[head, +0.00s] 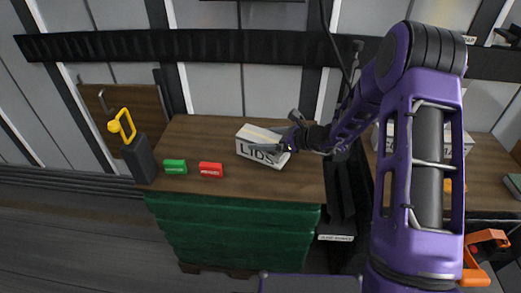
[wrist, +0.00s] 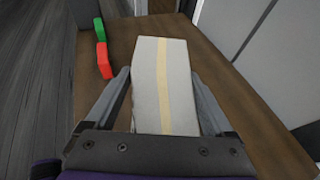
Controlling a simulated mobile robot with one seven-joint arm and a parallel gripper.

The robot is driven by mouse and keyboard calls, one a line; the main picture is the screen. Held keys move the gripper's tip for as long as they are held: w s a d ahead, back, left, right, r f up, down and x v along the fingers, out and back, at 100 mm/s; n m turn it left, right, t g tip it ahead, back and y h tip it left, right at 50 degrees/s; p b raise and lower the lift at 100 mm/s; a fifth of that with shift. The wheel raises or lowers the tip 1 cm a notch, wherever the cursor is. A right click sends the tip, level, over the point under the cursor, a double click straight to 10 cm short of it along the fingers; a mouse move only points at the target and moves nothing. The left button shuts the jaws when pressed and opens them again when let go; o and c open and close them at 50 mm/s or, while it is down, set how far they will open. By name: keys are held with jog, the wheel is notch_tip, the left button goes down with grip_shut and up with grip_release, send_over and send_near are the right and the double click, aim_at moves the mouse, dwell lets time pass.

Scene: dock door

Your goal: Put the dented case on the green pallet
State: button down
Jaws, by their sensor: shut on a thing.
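A pale box lettered LIDS (head: 262,152), with a cream tape strip along its top, is at the wooden top (head: 215,130) of a stand with green sides (head: 235,232). I cannot tell whether it rests on the wood or hangs just above it. No dent shows clearly. My gripper (head: 283,143) is shut on the box at its right end. In the wrist view the box (wrist: 163,85) lies between the two fingers of my gripper (wrist: 160,78). Low wooden feet show under the green sides; I cannot tell whether this is the green pallet.
A small green block (head: 175,166) and a red block (head: 210,170) lie left of the box. A dark post with a yellow handle (head: 122,124) stands at the left corner. Another pale box (head: 458,142) sits on the right surface, partly behind my arm. An orange clamp (head: 485,238) is at lower right.

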jog(key=shift+f+b, duration=0.35)
jog(key=shift+f, duration=1.55)
jog(key=shift+f, duration=0.2)
grip_release()
jog(key=shift+r, duration=0.2)
jog(key=p+v, duration=0.1)
jog(key=v, duration=1.1)
jog(key=shift+f, duration=0.15)
